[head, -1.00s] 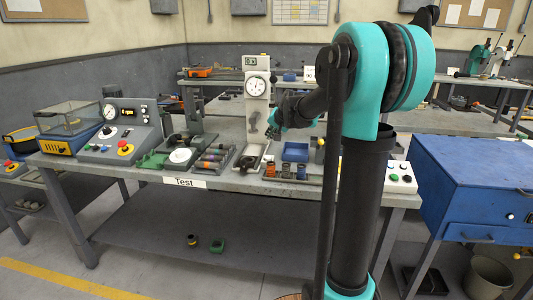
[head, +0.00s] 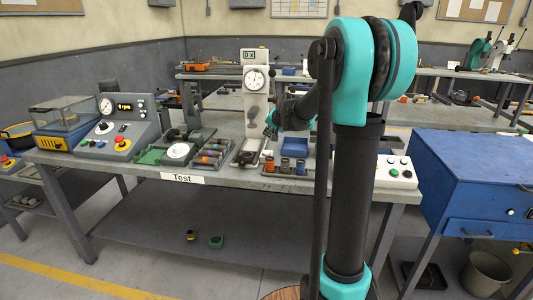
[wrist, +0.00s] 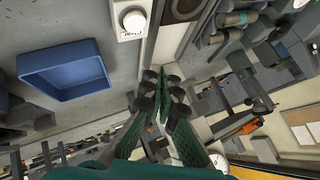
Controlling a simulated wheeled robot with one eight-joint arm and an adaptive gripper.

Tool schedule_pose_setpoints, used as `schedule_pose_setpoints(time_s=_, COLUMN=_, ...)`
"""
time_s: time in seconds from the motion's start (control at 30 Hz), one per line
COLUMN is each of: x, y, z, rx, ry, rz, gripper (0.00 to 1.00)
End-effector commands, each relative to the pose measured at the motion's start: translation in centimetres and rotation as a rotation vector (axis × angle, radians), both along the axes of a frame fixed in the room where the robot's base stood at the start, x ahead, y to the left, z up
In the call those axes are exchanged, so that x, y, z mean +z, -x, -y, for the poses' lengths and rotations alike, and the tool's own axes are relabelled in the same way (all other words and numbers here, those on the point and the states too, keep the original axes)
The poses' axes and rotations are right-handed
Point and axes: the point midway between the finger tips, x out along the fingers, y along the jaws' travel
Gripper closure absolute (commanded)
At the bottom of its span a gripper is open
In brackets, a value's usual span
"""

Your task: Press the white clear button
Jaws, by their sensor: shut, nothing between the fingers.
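My gripper (head: 269,128) is in front of the lower part of the white dial tester (head: 256,103) on the bench. In the wrist view its green fingers (wrist: 165,95) are together and empty. A left console (head: 122,126) has a dial, a display and several small buttons. A white box (head: 395,172) with coloured buttons stands at the right end of the bench. I cannot tell for certain which button is the clear button.
A blue tray (head: 294,149) lies right of the tester and also shows in the wrist view (wrist: 64,70). Small coloured parts (head: 286,166) sit near the bench edge. A blue cabinet (head: 475,180) stands at the right.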

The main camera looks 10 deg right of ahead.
Motion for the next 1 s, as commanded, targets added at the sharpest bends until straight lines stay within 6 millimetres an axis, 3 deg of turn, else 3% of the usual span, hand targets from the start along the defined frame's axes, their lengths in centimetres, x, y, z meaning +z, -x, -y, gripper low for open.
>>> schedule_pose_setpoints(time_s=0.2, x=-2.8, y=0.0, z=0.0, rx=0.0, ry=0.0, rz=0.0, gripper=1.0)
schedule_pose_setpoints(time_s=0.4, x=-4.4, y=0.0, z=0.0, rx=0.0, ry=0.0, rz=0.0, gripper=1.0)
schedule_pose_setpoints(time_s=1.0, x=-5.0, y=0.0, z=0.0, rx=0.0, ry=0.0, rz=0.0, gripper=1.0)
